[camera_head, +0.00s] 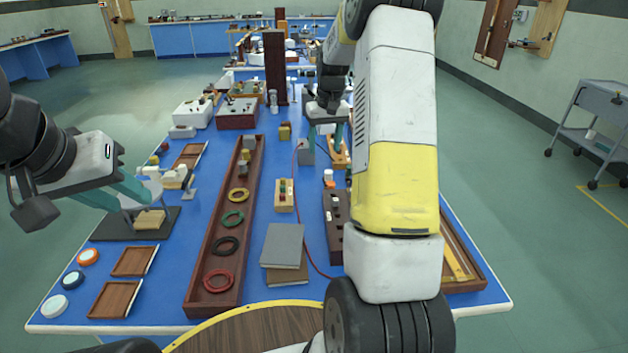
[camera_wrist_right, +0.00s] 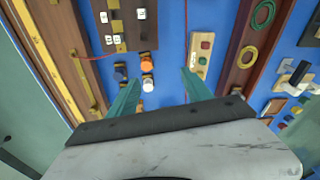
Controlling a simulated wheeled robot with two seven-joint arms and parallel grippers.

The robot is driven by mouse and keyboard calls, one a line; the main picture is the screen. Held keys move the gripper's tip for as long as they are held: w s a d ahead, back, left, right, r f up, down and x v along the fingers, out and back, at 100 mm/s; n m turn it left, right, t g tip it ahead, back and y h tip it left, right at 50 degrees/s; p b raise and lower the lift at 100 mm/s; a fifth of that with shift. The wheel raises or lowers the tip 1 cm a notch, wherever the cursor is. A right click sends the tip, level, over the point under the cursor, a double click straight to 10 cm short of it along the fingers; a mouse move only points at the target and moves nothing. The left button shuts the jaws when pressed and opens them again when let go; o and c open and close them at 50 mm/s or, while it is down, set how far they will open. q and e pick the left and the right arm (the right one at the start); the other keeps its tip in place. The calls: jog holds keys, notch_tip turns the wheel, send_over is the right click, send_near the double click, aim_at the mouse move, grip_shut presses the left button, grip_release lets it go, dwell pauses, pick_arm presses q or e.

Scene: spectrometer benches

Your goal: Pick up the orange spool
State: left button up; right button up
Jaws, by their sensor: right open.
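A small orange spool (camera_wrist_right: 148,58) lies on the blue bench in the right wrist view, beyond the fingertips and within the gap between them. A small orange-and-white piece (camera_head: 329,174) shows at about that place in the head view, below the right gripper. My right gripper (camera_head: 325,152) is open and empty above the bench; its two teal fingers also show in the wrist view (camera_wrist_right: 160,76). My left gripper (camera_head: 137,204) is open at the left, above a dark plate with a yellowish block. Its fingers are apart from the block, as far as I can tell.
A slotted dark block (camera_head: 335,228) stands near the spool, and a button box (camera_head: 284,196) is left of it. A long tray (camera_head: 247,200) holds several coloured rings. An orange-rimmed disc (camera_head: 88,256) lies front left. My right arm hides part of the bench.

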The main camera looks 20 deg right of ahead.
jog(key=g, duration=0.1)
send_over(331, 183)
jog(key=f, duration=0.9)
jog(key=shift+s+a+f, duration=0.1)
jog(key=shift+a+f, duration=0.2)
jog(key=shift+f, duration=0.1)
jog(key=f, duration=0.4)
jog(key=shift+d, duration=0.35)
jog(key=shift+a+f, duration=0.1)
jog(key=shift+f, duration=2.65)
grip_shut()
